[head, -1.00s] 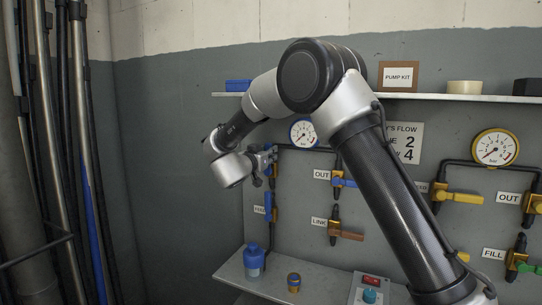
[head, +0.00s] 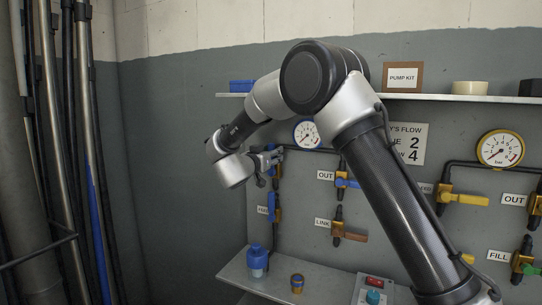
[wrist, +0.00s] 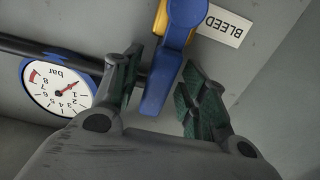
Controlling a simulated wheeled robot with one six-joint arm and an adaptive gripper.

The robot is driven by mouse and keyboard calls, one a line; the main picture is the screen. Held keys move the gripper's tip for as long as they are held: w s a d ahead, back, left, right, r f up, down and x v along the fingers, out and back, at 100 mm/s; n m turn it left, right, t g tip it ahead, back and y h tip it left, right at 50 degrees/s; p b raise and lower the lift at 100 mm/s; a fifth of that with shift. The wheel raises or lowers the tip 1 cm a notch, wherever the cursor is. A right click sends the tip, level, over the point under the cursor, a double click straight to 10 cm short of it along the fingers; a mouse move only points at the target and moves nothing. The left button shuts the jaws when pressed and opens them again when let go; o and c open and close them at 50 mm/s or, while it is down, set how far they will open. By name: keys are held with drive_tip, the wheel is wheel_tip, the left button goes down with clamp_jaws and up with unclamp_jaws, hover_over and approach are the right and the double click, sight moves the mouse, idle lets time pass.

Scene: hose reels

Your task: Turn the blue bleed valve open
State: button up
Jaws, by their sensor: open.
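The blue bleed valve handle (wrist: 161,80) shows in the wrist view, on a yellow valve body (wrist: 161,18) beside a tag reading BLEED (wrist: 221,24). My gripper (wrist: 160,92) is open, with one finger on each side of the handle. In the head view my gripper (head: 268,162) is at the panel's upper left, and the arm and gripper largely hide the bleed valve.
A blue-rimmed gauge (head: 307,134) is right of my gripper. Below are another blue-handled valve (head: 272,206) and an orange-handled LINK valve (head: 350,236). Dark vertical pipes (head: 70,120) line the left.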

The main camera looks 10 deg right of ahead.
drive_tip(key=v, duration=1.2)
